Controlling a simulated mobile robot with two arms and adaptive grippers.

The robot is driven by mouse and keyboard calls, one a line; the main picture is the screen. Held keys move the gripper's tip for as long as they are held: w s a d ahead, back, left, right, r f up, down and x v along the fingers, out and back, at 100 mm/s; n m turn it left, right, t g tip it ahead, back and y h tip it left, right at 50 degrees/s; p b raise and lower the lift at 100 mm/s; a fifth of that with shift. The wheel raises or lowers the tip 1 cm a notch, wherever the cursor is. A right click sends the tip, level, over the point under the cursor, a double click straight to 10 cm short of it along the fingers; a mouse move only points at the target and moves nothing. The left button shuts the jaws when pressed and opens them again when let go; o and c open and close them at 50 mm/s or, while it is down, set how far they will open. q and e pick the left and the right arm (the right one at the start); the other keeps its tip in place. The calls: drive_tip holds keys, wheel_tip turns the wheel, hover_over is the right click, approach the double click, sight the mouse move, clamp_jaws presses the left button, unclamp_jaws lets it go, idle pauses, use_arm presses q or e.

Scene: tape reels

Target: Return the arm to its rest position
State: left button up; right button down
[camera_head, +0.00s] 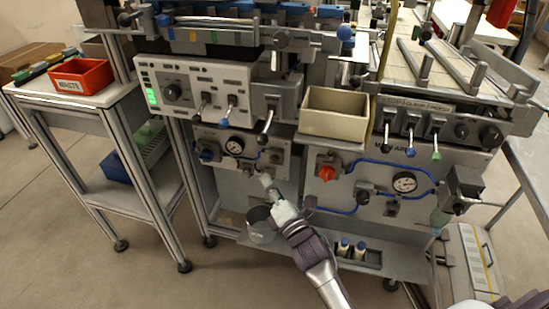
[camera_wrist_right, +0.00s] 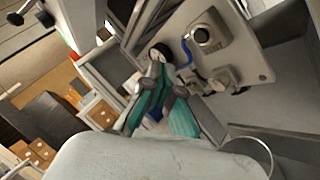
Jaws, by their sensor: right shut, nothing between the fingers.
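My right gripper (camera_head: 268,183) is in the middle of the head view. Its white wrist and dark purple-grey arm come up from the bottom edge. It is in front of the lower machine panel, next to a grey round cup (camera_head: 262,232). The fingers are shut and hold nothing. In the right wrist view, the gripper's fingers come together near the middle, below a pale panel with a round port (camera_wrist_right: 203,36). My left gripper is not in view.
A red bin (camera_head: 82,82) stands on the side table at left. A beige open box (camera_head: 335,112) sits among levers on the machine front. A red knob (camera_head: 326,173), a gauge (camera_head: 404,182) and blue hoses are on the lower right panel. Two small bottles (camera_head: 344,246) stand on the lower shelf.

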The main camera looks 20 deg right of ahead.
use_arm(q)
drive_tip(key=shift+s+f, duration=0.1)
use_arm(e)
drive_tip(key=shift+s+a, duration=0.1)
drive_tip(key=shift+s, duration=0.1)
